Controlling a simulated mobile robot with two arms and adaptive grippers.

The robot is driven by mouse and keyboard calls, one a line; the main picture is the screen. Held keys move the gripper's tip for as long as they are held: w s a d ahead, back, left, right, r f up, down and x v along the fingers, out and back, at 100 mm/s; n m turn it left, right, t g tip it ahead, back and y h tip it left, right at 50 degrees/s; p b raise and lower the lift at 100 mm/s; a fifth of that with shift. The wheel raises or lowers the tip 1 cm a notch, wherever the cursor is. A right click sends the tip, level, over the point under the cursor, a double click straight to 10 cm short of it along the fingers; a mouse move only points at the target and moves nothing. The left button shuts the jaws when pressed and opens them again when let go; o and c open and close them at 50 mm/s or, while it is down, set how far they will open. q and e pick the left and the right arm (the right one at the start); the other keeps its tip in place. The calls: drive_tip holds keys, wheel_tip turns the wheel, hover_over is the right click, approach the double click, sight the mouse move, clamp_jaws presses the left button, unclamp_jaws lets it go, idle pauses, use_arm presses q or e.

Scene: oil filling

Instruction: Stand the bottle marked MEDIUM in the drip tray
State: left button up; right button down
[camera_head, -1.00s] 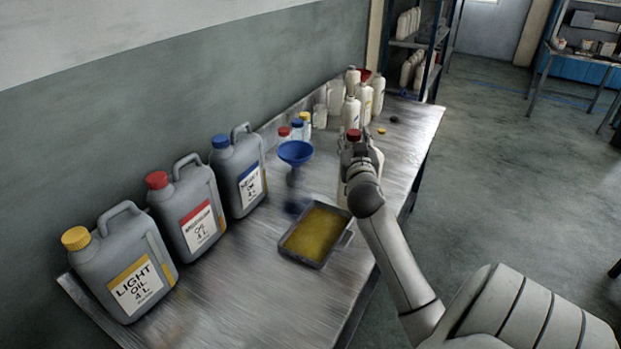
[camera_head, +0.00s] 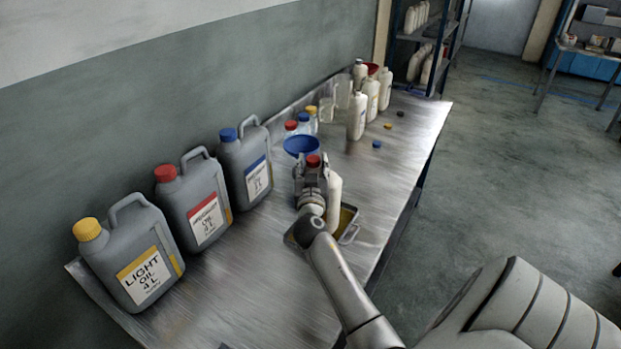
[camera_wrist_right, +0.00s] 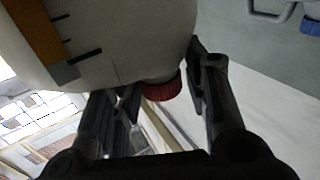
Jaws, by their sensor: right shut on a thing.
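My right gripper (camera_head: 314,182) is shut on a white bottle (camera_head: 333,206) with a red cap (camera_head: 313,160). The bottle looks upright; its label cannot be read in the head view. In the right wrist view the bottle body (camera_wrist_right: 125,35), with an orange patch, and the red cap (camera_wrist_right: 163,86) show close up. My left gripper is not in view.
Three grey oil cans stand along the wall: light (camera_head: 128,255), red-capped (camera_head: 195,200) and blue-capped (camera_head: 247,165). A blue funnel (camera_head: 301,145) stands just behind my gripper. Several white bottles (camera_head: 358,115) and loose caps (camera_head: 377,144) are at the far end. The near tabletop is clear.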

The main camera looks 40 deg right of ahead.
drive_tip(key=shift+w+a+f, duration=0.2)
drive_tip(key=shift+a+f, duration=0.1)
drive_tip(key=shift+f, duration=1.4)
drive_tip(key=c, duration=0.8)
unclamp_jaws()
drive_tip(key=shift+s+f, duration=0.1)
drive_tip(key=shift+s, duration=0.05)
drive_tip(key=b+v, duration=0.3)
drive_tip(key=v, duration=0.9)
